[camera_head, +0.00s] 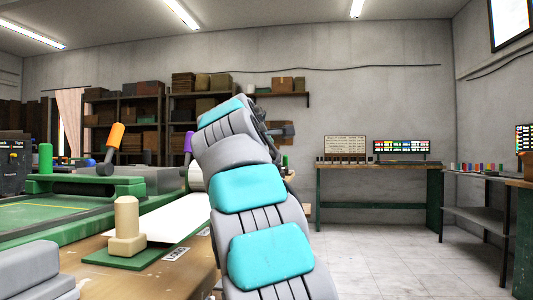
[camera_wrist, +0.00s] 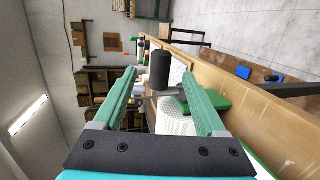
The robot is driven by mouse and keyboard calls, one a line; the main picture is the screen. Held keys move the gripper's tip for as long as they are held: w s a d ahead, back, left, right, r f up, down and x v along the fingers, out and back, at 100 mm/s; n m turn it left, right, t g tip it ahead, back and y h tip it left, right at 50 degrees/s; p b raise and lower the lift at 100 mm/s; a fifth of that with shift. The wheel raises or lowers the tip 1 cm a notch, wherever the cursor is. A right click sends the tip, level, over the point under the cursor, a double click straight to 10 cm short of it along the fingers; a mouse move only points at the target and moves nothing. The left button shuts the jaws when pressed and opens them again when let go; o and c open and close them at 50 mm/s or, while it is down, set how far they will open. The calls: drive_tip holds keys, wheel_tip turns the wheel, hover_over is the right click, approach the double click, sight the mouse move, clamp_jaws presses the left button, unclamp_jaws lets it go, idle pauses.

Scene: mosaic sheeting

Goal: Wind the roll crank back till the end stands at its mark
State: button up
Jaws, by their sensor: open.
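In the wrist view my gripper (camera_wrist: 159,78) is open, its two green fingers spread. A black cylindrical handle (camera_wrist: 160,68), apparently the roll crank's grip, shows in the gap near the fingertips. I cannot tell whether it lies between the fingers or just beyond them, and no contact shows. A grey shaft sits below it, beside a white dotted surface (camera_wrist: 174,121), apparently the roll. In the head view a white sheet (camera_head: 166,221) stretches over the bench, and part of a pale roll (camera_head: 195,178) shows beside my arm, which hides the crank. No end mark can be made out.
A tan peg (camera_head: 127,220) on a green plate stands on the wooden bench (camera_head: 193,272), beside a small printed card (camera_head: 180,253). An orange handle (camera_head: 114,136) and a purple handle (camera_head: 188,142) rise behind. The floor (camera_head: 380,255) at right is clear.

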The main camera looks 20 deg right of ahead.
sight(273, 156)
drive_tip(key=shift+x, duration=3.3)
drive_tip(key=shift+f, duration=0.1)
drive_tip(key=shift+p, duration=0.3)
clamp_jaws()
